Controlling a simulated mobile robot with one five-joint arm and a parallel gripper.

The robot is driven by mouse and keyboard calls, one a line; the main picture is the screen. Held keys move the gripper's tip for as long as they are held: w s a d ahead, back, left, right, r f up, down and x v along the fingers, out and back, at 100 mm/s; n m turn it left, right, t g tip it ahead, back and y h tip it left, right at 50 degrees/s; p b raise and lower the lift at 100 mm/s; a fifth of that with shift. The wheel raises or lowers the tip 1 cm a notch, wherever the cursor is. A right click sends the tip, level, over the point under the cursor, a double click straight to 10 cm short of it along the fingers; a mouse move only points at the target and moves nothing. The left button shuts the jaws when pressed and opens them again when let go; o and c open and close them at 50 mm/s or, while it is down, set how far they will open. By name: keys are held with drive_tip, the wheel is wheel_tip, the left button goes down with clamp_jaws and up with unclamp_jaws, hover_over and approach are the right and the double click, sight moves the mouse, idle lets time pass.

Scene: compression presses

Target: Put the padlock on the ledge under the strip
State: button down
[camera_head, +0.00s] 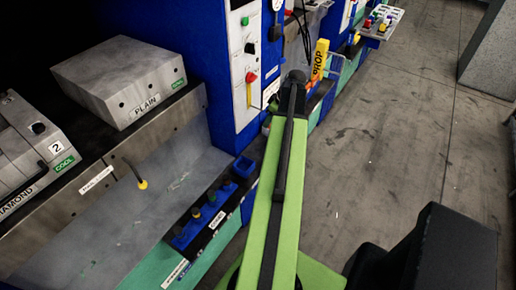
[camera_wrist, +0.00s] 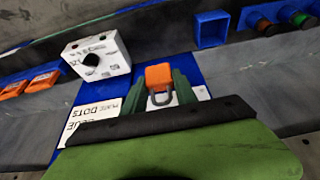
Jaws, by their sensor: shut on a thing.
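The padlock (camera_wrist: 159,77) has an orange body and a grey shackle. In the wrist view it sits between the two green fingers of my gripper (camera_wrist: 160,90), which is shut on it. The shackle points toward the wrist. A blue surface with white printed labels (camera_wrist: 85,122) shows around and beyond the fingers; I cannot tell whether the padlock touches it. In the head view my green arm reaches up the middle to the blue machines, and the padlock cannot be made out there. I cannot tell for certain which surface is the ledge under the strip.
In the wrist view a white box with a black knob (camera_wrist: 97,57), an open blue bin (camera_wrist: 210,30) and orange pieces (camera_wrist: 43,82) lie nearby. The floor (camera_head: 390,150) at right is largely clear.

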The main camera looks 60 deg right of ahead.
drive_tip(key=s+d+f+b, duration=0.1)
drive_tip(key=s+f+b, duration=0.6)
drive_tip(key=s, duration=0.1)
drive_tip(key=b, duration=0.7)
approach(259, 149)
drive_tip(key=shift+w+d+f, duration=0.1)
drive_tip(key=shift+w+f, duration=0.5)
drive_tip(key=shift+w, duration=0.45)
wheel_tip(259, 149, down, 4)
drive_tip(key=b, duration=0.4)
drive_tip(key=shift+f, duration=0.2)
drive_tip(key=shift+r, duration=0.2)
drive_tip(key=shift+f, duration=0.15)
drive_tip(key=c, duration=1)
unclamp_jaws()
